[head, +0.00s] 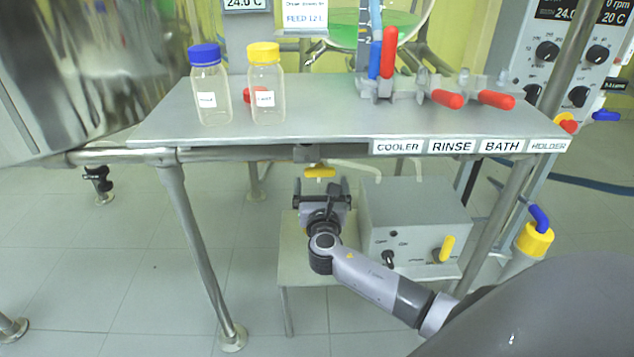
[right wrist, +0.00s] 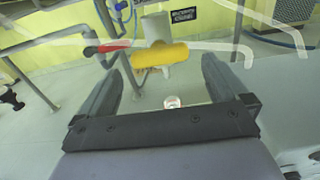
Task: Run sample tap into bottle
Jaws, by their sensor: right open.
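My right gripper (head: 320,190) is below the metal shelf in the head view, with its jaws apart. A yellow tap handle (head: 320,172) shows just above it, under the shelf's front edge. In the right wrist view the yellow handle (right wrist: 160,56) lies crosswise near the ends of my open fingers (right wrist: 162,68); I cannot tell whether they touch it. A clear bottle with a blue cap (head: 210,88) and one with a yellow cap (head: 266,90) stand upright on the shelf, both labelled and seemingly empty. My left gripper is not in view.
The shelf (head: 330,130) carries several red-handled valves (head: 447,98) at the right. A grey control box (head: 415,225) stands below, right of my right gripper. A shelf leg (head: 200,240) is to the left.

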